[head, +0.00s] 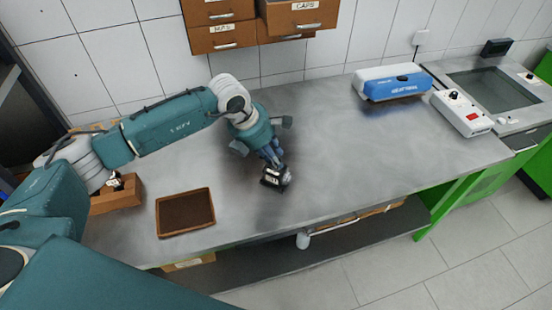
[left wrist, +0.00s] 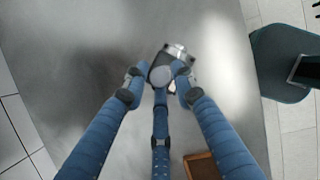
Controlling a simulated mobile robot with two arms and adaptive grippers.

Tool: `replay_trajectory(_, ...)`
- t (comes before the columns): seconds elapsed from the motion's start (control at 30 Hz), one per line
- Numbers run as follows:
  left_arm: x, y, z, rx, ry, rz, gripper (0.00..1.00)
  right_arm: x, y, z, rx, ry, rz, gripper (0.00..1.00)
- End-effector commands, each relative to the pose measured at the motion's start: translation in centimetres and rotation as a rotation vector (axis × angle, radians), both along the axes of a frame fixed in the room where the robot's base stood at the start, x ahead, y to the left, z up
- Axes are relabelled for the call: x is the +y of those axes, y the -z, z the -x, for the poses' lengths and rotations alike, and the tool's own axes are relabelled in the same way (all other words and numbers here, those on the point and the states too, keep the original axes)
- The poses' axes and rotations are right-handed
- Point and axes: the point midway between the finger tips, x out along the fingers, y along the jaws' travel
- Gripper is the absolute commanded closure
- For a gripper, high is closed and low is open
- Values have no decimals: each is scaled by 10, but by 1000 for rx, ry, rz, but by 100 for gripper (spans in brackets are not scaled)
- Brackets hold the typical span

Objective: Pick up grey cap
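A small dark pump-like part (head: 273,179) with a pale label stands on the grey metal bench, below my left gripper (head: 270,160) in the head view. In the left wrist view this dark part (left wrist: 158,58) has a shiny silver fitting (left wrist: 176,50) and a round grey cap (left wrist: 161,76) facing the camera. The three blue fingers of my left gripper (left wrist: 159,76) reach down around the cap, with narrow gaps seen on both sides. It looks open. The cap cannot be made out in the head view. My right gripper is not in view.
A brown tray (head: 186,230) and a brown box (head: 120,200) with a small black-and-white item are at left. A blue-and-white case (head: 393,84) and a white switch box (head: 461,113) stand at right. Drawers (head: 220,38) hang above. The bench's middle right is clear.

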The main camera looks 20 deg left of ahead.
Motion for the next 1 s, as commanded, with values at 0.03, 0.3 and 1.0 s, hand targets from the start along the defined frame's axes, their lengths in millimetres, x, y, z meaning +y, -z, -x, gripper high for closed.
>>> replay_trajectory(0.03,0,0,0,0,0,0,88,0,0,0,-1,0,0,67)
replay_trajectory(0.3,0,-1,0,-1,0,1,89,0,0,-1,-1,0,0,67)
replay_trajectory(1.0,-1,-94,-2,-10,1,2,89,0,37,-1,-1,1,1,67)
